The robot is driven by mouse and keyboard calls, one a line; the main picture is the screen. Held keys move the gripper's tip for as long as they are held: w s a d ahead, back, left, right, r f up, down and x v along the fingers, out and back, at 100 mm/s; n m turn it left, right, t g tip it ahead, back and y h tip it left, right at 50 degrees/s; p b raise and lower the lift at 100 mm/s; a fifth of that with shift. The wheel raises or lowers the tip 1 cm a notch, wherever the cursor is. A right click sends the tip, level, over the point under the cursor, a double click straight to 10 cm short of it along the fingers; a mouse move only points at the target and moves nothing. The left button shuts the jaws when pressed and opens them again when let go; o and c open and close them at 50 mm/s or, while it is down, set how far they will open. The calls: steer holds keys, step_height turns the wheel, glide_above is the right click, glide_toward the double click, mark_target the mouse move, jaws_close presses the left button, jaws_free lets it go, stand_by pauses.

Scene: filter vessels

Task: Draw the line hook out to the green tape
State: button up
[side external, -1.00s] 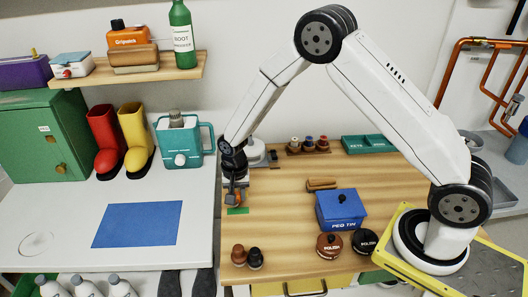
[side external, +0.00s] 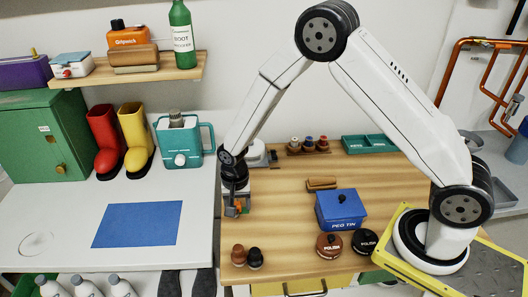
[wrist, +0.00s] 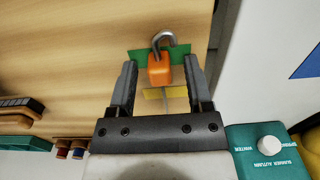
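The line hook has an orange block (wrist: 159,68) with a grey metal hook (wrist: 163,42) at its far end. It lies over the green tape (wrist: 142,54) on the wooden top; whether it touches the tape is unclear. A thin pale line runs back from the block across a yellow strip (wrist: 158,93). My gripper (wrist: 160,62) is open, with one finger on each side of the block and a visible gap to both. In the side external view my gripper (side external: 236,210) is low over the left edge of the wooden top, with the orange block (side external: 239,208) partly hidden behind it.
A blue peg tin (side external: 341,212) and two polish tins stand to the right. Two small knobbed pots (side external: 247,256) stand near the front edge. A brush (side external: 321,184) lies behind the tin. The teal dial unit (wrist: 265,150) is near my gripper's base in the wrist view.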

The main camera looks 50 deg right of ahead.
steer(key=shift+r, duration=0.15)
steer(key=shift+r, duration=3.8)
steer(key=shift+d, duration=0.1)
steer(key=s+d+r+n+t, duration=0.1)
steer(key=s+d+r+n, duration=0.2)
steer(key=s, duration=0.4)
steer(key=s+d+r+n+t, duration=0.1)
steer(key=s+d+r+n, duration=0.2)
steer(key=s+n, duration=0.3)
steer(key=shift+s+d+r+t, duration=0.15)
steer(key=shift+s+d+t, duration=0.15)
steer(key=shift+s+d, duration=0.45)
